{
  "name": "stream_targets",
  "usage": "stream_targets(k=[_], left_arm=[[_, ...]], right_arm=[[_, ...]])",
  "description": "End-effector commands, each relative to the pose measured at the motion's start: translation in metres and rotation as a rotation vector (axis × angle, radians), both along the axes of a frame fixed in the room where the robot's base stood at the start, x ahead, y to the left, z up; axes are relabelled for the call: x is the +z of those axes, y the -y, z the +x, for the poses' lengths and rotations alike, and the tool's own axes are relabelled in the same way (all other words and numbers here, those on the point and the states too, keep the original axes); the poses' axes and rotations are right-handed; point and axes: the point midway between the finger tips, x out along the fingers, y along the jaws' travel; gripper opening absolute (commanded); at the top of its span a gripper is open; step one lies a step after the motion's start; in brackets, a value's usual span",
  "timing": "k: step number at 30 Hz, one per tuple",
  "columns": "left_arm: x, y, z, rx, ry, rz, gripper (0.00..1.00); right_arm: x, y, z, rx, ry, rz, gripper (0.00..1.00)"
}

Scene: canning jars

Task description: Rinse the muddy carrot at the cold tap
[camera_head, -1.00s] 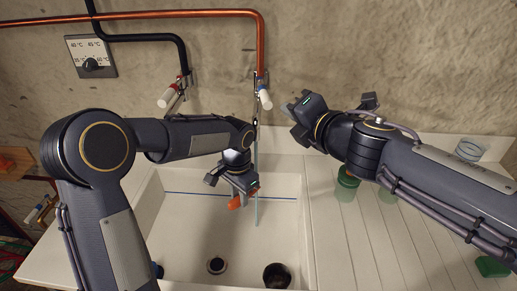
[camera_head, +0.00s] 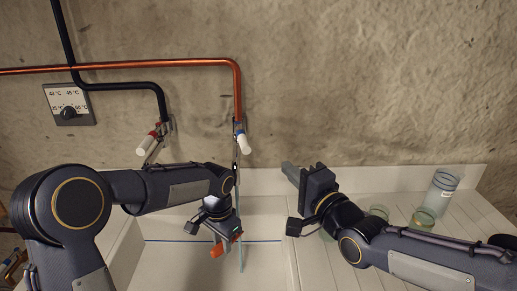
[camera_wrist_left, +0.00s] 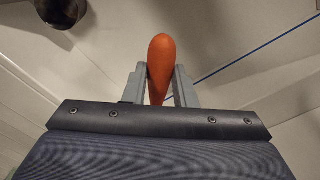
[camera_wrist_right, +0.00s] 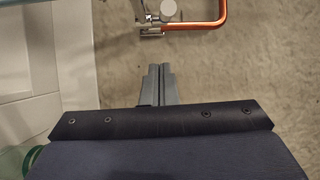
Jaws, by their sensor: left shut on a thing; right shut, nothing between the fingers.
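The carrot (camera_head: 217,250) is mostly hidden by my left gripper (camera_head: 225,243) in the head view. In the left wrist view the carrot (camera_wrist_left: 161,62) is plain orange with no mud on the visible side. My left gripper (camera_wrist_left: 160,88) is shut on it, over the sink basin (camera_head: 180,262). The cold tap (camera_head: 240,143), with a white and blue handle, hangs from the copper pipe. A thin pale stream of water (camera_head: 240,262) falls from it, right beside the carrot; I cannot tell if they touch. My right gripper (camera_head: 289,170) is shut and empty, right of the tap and below its handle.
Another tap (camera_head: 148,143) with a red-marked white handle is on the black pipe at left. A temperature dial (camera_head: 68,107) is on the wall. Glass jars (camera_head: 440,192) stand on the ribbed drainboard at right, behind my right arm. A dark round thing (camera_wrist_left: 62,8) shows in the sink.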

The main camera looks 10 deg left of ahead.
Motion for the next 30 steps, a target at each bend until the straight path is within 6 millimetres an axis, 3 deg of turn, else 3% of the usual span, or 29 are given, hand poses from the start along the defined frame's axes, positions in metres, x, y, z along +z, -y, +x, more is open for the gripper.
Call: stream_targets(k=[3, 8, 23, 30], left_arm=[[0.0, 0.0, 0.0, 0.0, 0.0, 0.0, 0.12], [0.0, 0.0, 0.0, 0.0, 0.0, 0.0, 0.12], [0.0, 0.0, 0.0, 0.0, 0.0, 0.0, 0.12], [0.0, 0.0, 0.0, 0.0, 0.0, 0.0, 0.12]], right_arm=[[-0.002, 0.008, 0.004, -0.031, -0.111, 0.138, 0.0], [-0.003, 0.007, 0.011, -0.043, -0.16, 0.2, 0.0], [0.002, -0.057, 0.085, -0.04, -0.155, 0.194, 0.0], [0.008, -0.083, 0.068, -0.04, -0.157, 0.194, 0.0]])
